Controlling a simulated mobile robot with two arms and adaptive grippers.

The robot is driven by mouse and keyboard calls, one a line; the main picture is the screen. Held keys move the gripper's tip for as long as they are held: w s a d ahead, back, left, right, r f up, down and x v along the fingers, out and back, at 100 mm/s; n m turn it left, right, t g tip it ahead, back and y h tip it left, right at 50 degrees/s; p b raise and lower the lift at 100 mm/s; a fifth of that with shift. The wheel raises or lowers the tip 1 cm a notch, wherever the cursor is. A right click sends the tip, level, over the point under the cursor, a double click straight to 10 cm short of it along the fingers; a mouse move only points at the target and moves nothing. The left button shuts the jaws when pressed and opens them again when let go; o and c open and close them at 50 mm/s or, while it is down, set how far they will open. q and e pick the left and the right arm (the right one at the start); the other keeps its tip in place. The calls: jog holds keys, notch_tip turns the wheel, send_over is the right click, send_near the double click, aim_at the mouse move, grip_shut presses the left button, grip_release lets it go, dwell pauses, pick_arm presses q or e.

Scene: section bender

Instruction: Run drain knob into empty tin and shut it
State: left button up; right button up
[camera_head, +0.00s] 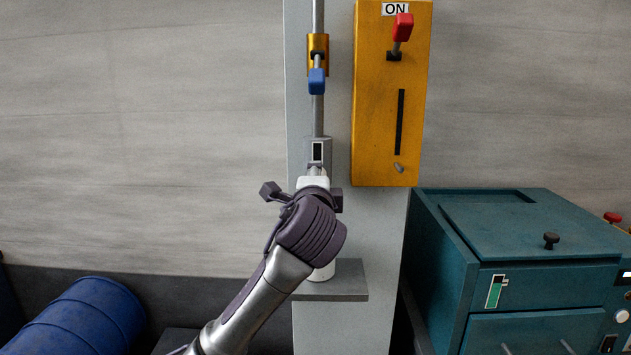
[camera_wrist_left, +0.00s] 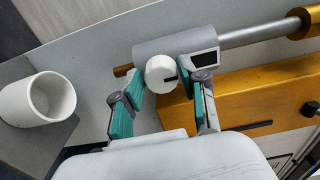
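The white round drain knob (camera_wrist_left: 161,74) with a dark mark sits on a grey cylinder (camera_wrist_left: 178,55) with a small dark window. The fingers of my left gripper (camera_wrist_left: 161,82) lie against both sides of the knob and look shut on it. The white open tin (camera_wrist_left: 38,100) stands on a grey shelf (camera_wrist_left: 25,145) below the cylinder, apart from the gripper. Its inside looks empty. In the head view the tin (camera_head: 322,272) is mostly behind my arm. My right gripper is not in view.
A pipe (camera_head: 318,112) with a blue-handled valve (camera_head: 317,80) rises above the cylinder. A yellow box (camera_head: 375,130) with a red lever (camera_head: 402,27) at ON is close on the right. A teal cabinet (camera_head: 540,240) stands right, a blue drum (camera_head: 85,315) lower left.

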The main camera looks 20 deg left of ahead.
pick_arm(q)
jog(key=shift+o, duration=1.2)
jog(key=v, duration=1.2)
